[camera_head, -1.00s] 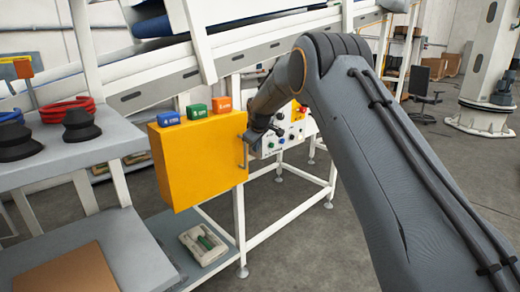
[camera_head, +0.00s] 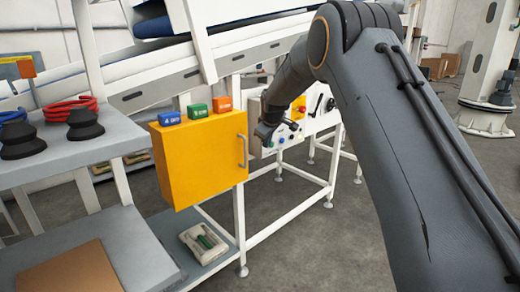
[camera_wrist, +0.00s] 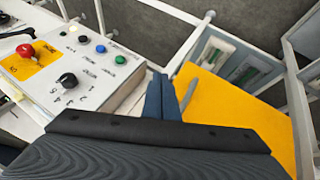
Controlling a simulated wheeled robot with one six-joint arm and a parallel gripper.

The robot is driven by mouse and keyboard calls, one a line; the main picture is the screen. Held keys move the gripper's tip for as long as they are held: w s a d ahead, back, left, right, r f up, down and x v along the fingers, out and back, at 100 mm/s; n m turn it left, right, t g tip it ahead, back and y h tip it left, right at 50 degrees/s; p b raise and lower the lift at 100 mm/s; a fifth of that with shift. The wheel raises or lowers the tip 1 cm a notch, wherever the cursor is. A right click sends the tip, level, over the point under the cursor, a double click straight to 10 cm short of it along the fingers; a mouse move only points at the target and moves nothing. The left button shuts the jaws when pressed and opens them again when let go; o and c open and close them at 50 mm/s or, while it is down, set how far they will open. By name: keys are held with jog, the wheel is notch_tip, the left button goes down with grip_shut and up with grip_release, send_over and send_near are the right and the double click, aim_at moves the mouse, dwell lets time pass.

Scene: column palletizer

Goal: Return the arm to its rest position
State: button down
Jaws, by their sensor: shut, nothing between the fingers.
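My gripper (camera_head: 266,134) is in front of the control panel, to the right of the yellow box, in the head view. In the wrist view my gripper (camera_wrist: 162,98) shows as dark blue fingers close together, shut and empty. The yellow box (camera_head: 200,160) has a grey handle on its right side, apart from my gripper. It also shows in the wrist view (camera_wrist: 235,112). My arm reaches from the lower right across the head view.
A grey shelf (camera_head: 120,140) at left carries black cups and hoses. A white conveyor frame (camera_head: 290,165) stands behind. Grey floor is open at right.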

jog(key=d+r+b, duration=0.2)
jog(key=d+r, duration=0.3)
jog(key=s+d+f+m+g, duration=0.2)
jog(key=s+f+m, duration=0.1)
jog(key=s, duration=1.4)
jog(key=s+d+f+m+g, duration=0.2)
jog(key=s+f, duration=0.4)
jog(key=s, duration=1.1)
jog(key=s+d+f+m+g, duration=0.2)
jog(key=s+d+f+m, duration=0.2)
jog(key=s, duration=1.3)
jog(key=shift+d+f+m+h, duration=0.25)
jog(key=shift+f+m+h, duration=0.15)
jog(key=shift+f+m, duration=0.25)
